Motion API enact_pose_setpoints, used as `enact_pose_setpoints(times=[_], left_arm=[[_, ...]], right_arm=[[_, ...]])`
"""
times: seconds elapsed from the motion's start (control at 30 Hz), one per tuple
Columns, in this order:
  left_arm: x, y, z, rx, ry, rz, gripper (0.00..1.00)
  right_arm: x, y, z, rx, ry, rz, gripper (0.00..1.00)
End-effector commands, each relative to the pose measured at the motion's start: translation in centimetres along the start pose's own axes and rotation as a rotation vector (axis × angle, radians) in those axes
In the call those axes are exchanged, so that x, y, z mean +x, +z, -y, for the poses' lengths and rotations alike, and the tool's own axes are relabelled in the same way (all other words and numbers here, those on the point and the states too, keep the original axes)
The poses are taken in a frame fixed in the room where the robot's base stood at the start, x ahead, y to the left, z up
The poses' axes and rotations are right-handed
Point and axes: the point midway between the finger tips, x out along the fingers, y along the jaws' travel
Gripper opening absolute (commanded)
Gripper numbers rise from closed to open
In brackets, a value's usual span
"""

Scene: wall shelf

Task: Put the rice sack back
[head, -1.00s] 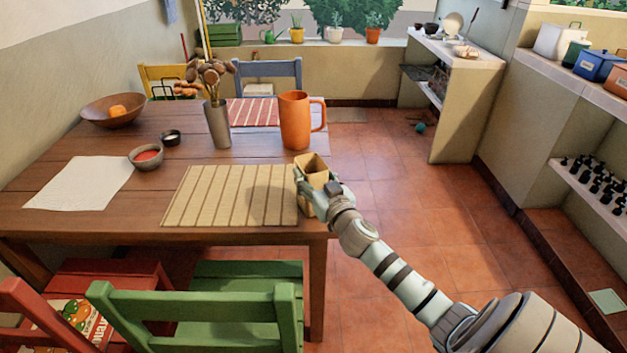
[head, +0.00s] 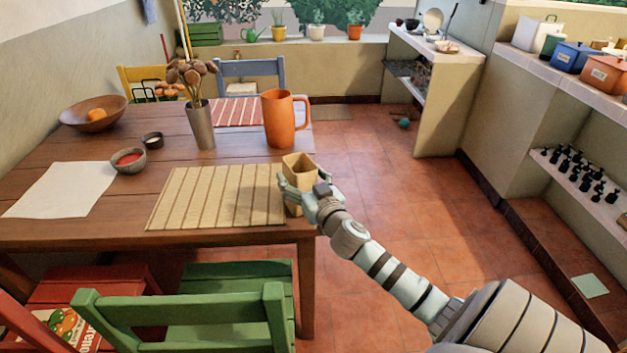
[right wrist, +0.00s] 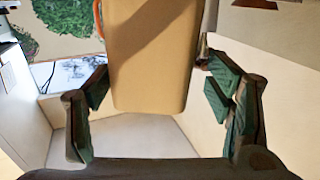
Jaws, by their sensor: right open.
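A tan, boxy, upright thing (head: 300,165) stands at the right end of the table, beside the striped straw mat (head: 216,197). I take it as the rice sack, but no label shows. My right gripper (head: 302,194) reaches it from the front right. Its jaws are open, with fingers on either side of the tan thing. In the right wrist view the tan thing (right wrist: 150,60) fills the space between the spread green-padded fingers (right wrist: 160,105), with gaps on both sides. Its lower part is partly hidden by the gripper in the head view. My left gripper is out of view.
An orange mug (head: 277,120) stands just behind the tan thing. A vase (head: 201,125), bowls and a white sheet (head: 62,189) are farther left. A green chair (head: 180,325) stands in front. Shelves (head: 580,185) line the right wall, with open floor between.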

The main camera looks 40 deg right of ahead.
Motion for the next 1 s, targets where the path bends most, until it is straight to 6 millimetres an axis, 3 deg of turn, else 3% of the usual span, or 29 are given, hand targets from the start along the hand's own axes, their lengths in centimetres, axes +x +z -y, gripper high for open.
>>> enact_pose_setpoints(times=[0.4, 0.53, 0.77, 0.87, 0.97, 1.0], left_arm=[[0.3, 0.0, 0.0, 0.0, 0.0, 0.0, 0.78], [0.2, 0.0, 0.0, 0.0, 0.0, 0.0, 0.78], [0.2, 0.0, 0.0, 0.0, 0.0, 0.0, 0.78], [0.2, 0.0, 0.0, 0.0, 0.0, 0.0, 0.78], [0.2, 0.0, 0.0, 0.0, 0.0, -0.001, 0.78], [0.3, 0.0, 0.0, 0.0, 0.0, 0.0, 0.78]], right_arm=[[-9.3, 0.1, 0.0, -0.002, -0.001, 0.001, 0.74], [-10.3, 0.0, 0.0, 0.001, -0.001, -0.001, 0.74], [-10.2, 0.5, -0.2, -0.003, 0.005, 0.008, 0.74], [-10.0, 4.5, -1.6, -0.044, 0.04, 0.097, 0.74], [-11.0, 14.2, -4.3, -0.128, 0.095, 0.313, 0.74], [-12.4, 19.3, -5.4, -0.165, 0.109, 0.43, 0.74]])
